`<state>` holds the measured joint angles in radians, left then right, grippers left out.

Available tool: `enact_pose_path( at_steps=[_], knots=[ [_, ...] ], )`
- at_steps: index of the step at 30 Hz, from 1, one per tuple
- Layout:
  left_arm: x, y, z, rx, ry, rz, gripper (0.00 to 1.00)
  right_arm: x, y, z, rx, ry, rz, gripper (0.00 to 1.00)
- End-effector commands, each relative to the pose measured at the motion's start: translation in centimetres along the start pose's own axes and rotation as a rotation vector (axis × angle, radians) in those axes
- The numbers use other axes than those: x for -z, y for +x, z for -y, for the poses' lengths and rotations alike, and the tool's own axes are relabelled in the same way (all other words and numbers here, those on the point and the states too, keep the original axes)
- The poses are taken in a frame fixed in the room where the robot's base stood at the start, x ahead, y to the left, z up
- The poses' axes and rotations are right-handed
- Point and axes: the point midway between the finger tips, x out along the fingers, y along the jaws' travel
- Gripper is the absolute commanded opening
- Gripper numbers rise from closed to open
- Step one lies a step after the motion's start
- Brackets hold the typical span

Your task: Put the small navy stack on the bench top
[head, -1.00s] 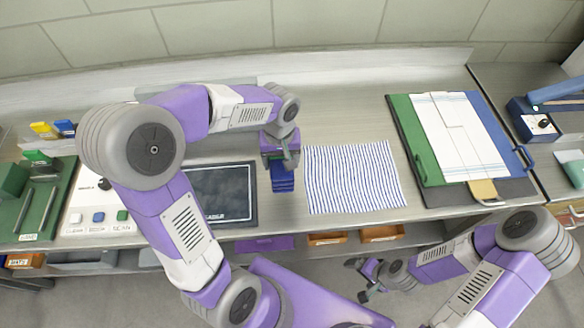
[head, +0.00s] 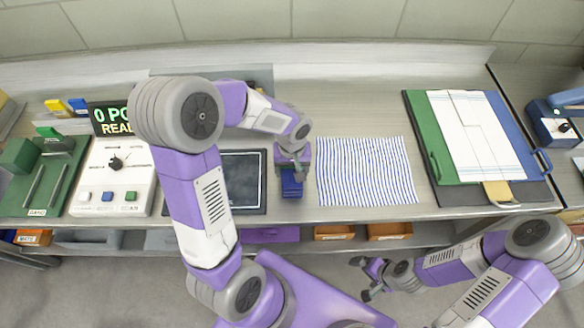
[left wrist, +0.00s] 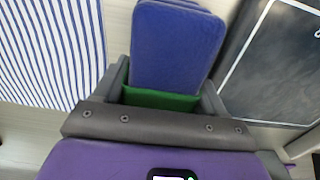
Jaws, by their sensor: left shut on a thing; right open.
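The small navy stack (head: 292,186) is a few blue folded layers near the bench's front edge, between a dark mat (head: 244,182) and a striped cloth (head: 366,172). My left gripper (head: 292,166) is shut on it from above. In the left wrist view the stack (left wrist: 178,45) shows its blue top between the fingers, with a green strip (left wrist: 160,99) close to the palm. I cannot tell whether the stack touches the bench top (head: 350,105). My right gripper (head: 367,279) is open and empty, in front of the bench and below its top.
A control box with a dial (head: 115,178) and a green tray (head: 40,190) stand at the left. Orange bins (head: 333,232) sit below the front edge. Bare bench shows behind the cloth.

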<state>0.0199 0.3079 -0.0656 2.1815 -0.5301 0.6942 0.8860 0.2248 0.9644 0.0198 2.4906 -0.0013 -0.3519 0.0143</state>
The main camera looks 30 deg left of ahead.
Motion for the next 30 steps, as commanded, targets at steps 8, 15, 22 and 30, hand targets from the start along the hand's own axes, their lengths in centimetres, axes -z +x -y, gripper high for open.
enact_pose_path(
  at_steps=[8,15,22,30],
  knots=[
    [0.0,0.2,0.0,0.000,0.000,0.000,0.96,0.0,0.2,-0.1,0.000,0.000,0.000,0.95],
    [0.0,0.2,0.0,0.000,0.000,0.000,0.96,0.0,0.2,-0.1,0.000,0.000,0.000,0.95],
    [0.1,-1.8,-0.1,-0.002,-0.001,-0.004,0.96,0.0,-0.5,0.2,0.000,0.000,0.000,0.95],
    [0.1,-7.7,-0.1,-0.002,-0.001,-0.004,0.96,-0.1,-1.7,0.6,0.000,0.000,0.000,0.95]
  ],
)
